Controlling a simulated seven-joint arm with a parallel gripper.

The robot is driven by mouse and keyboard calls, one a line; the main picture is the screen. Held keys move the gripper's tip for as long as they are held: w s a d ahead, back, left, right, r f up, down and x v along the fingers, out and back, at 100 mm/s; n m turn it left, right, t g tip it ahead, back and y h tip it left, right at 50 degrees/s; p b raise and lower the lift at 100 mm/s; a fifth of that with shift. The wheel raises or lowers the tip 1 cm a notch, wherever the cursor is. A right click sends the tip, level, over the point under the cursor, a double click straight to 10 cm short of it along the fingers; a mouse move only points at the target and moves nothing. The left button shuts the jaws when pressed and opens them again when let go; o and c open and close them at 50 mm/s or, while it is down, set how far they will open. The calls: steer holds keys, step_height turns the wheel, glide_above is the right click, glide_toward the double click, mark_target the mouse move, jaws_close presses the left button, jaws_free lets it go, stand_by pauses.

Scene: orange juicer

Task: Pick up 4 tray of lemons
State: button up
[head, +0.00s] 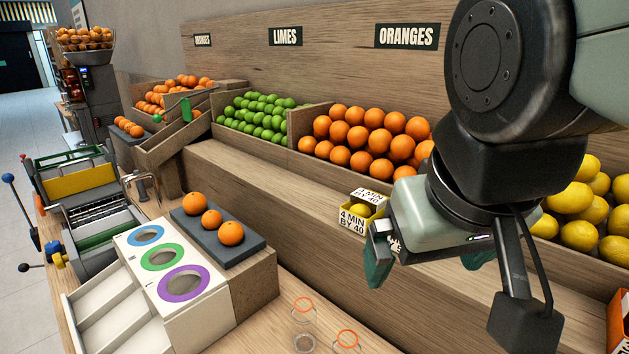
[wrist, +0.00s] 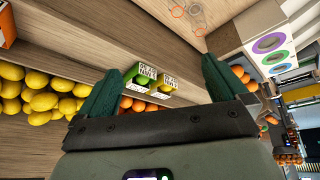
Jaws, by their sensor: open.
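A small yellow tray (head: 350,222) with a "4 MIN BY 40" label and yellow fruit inside stands on the wooden ledge in the head view. It also shows in the wrist view (wrist: 167,86), beside a small tray with green fruit (wrist: 142,78). In the head view my gripper (head: 425,270) is right of the yellow tray, hiding most of another white label behind it. In the wrist view my gripper (wrist: 160,72) is open and empty, its fingers spread wide. Both small trays appear between the fingers, some way beyond them. Loose lemons (head: 580,208) fill a bin at the right.
Bins of oranges (head: 365,135) and limes (head: 260,113) stand behind the ledge. A white panel with coloured rings (head: 165,262) and a grey slab with three oranges (head: 218,228) are at the lower left. Clear cups with orange rims (head: 303,318) stand at the front.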

mark_target(354, 214)
steer(key=w+d+f+n+g+h, duration=0.2)
steer(key=w+d+f+n+h, duration=0.1)
steer(key=w+f+n+h, duration=0.25)
steer(key=w+d+f+n+g+h, duration=0.1)
steer(key=w+d+f+n+h, duration=0.2)
steer(key=w+n+h, duration=0.45)
steer(key=w+a+f+n+t, duration=0.2)
steer(key=w+a+n+t, duration=0.1)
steer(key=w+n, duration=0.1)
steer(key=w+a+f+n+t, duration=0.3)
steer(key=w+a+n, duration=0.1)
steer(key=w, duration=0.2)
steer(key=w+a+f+n+t, duration=0.2)
steer(key=w+a+n+t, duration=0.1)
steer(key=w+n+t, duration=0.1)
steer(key=shift+w+a+f, duration=0.2)
steer(key=shift+w, duration=0.25)
steer(key=shift+w+a+f, duration=0.15)
steer(key=shift+w+a, duration=0.05)
steer(key=shift+w, duration=0.2)
steer(key=shift+w+a+f+n+t+y, duration=0.1)
steer(key=shift+w+f+n+t+y, duration=0.05)
steer(key=shift+w+n+t+y, duration=0.2)
steer(key=x, duration=0.5)
steer(key=shift+r+x, duration=0.2)
steer(key=shift+x, duration=2.5)
steer(key=shift+a, duration=0.15)
steer(key=c, duration=0.9)
